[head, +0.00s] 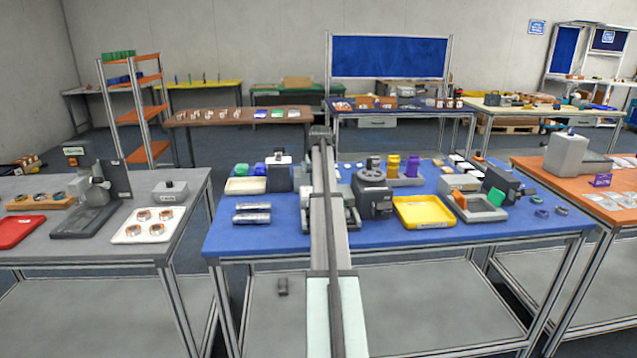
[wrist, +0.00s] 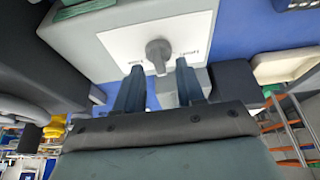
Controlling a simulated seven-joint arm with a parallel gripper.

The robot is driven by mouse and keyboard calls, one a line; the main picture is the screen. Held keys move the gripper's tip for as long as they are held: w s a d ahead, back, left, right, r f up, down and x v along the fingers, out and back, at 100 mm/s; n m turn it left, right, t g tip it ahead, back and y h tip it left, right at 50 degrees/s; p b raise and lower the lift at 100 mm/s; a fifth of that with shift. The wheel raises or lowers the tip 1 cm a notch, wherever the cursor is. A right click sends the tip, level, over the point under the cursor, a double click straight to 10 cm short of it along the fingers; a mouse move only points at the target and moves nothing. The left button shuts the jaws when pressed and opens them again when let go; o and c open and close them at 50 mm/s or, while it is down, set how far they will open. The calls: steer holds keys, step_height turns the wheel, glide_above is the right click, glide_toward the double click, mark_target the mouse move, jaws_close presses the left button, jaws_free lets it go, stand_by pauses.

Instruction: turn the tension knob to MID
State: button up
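The tension knob (wrist: 158,50) is dark grey with a raised bar grip. It sits on a white plate (wrist: 110,42) on a light grey housing (wrist: 75,30) in the wrist view. Small labels flank the knob, too blurred to read; I cannot tell which is MID. My gripper (wrist: 160,66) is open, its two dark blue fingers apart. The fingertips are at the knob's near edge, one to either side; I cannot tell if they touch it. In the head view my arm covers the middle of the blue table, and I cannot make out the knob or the fingers there.
The blue table (head: 270,236) holds a dark grey machine (head: 372,197) right of my arm, a yellow tray (head: 424,212), a grey tray (head: 478,208) and silver cylinders (head: 252,213) at left. The front edge strip is mostly clear.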

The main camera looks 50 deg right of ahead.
steer(key=v, duration=1.2)
steer(key=shift+r, duration=0.25)
steer(key=shift+a, duration=0.1)
